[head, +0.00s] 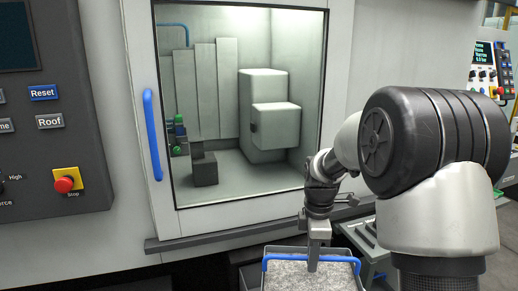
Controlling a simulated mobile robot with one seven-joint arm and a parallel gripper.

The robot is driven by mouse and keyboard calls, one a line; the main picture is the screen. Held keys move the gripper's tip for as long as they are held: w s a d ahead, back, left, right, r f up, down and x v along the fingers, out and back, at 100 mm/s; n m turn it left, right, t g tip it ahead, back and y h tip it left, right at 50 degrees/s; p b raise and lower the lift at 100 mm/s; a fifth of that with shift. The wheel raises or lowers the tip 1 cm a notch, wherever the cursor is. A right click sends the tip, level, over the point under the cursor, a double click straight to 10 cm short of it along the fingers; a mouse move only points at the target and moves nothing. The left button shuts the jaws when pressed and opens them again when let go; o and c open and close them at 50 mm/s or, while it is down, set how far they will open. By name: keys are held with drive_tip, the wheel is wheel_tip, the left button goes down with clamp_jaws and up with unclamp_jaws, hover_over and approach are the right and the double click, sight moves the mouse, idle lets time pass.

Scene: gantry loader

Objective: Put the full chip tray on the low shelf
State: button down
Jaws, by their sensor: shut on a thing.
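The chip tray (303,279) is at the bottom of the head view, filled with grey chips, with a blue handle (285,260) along its edge. The frame's lower border cuts it off. My gripper (315,262) points down at the tray's blue handle and is shut on it. The tray hangs or rests in front of the machine; what is under it is hidden. The low shelf cannot be made out for certain.
The machine's glass door (240,110) with a blue vertical handle (152,135) stands behind. A sill (220,236) juts out below the door. A control panel (45,120) with a red stop button (64,185) is at left. A grey-green cart or bin (365,243) stands right of the tray.

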drive_tip(key=m, duration=0.3)
drive_tip(key=s+r+m, duration=0.1)
drive_tip(key=m, duration=0.2)
drive_tip(key=shift+s+r, duration=0.15)
drive_tip(key=shift+s, duration=0.05)
drive_tip(key=m, duration=0.2)
drive_tip(key=s+m, duration=0.1)
drive_tip(key=shift+r+m, duration=0.25)
drive_tip(key=shift+m, duration=0.15)
drive_tip(key=m, duration=0.1)
drive_tip(key=s+m, duration=0.1)
drive_tip(key=m, duration=0.2)
drive_tip(key=shift+s+r+m, duration=0.15)
drive_tip(key=shift+r+m, duration=0.15)
drive_tip(key=m, duration=0.3)
wheel_tip(320, 180, up, 8)
drive_tip(key=r+p, duration=0.1)
drive_tip(key=p, duration=1.6)
hover_over(312, 285)
drive_tip(key=s, duration=0.4)
drive_tip(key=shift+s+f+p, duration=0.15)
drive_tip(key=shift+f+p, duration=0.05)
drive_tip(key=shift+p, duration=0.4)
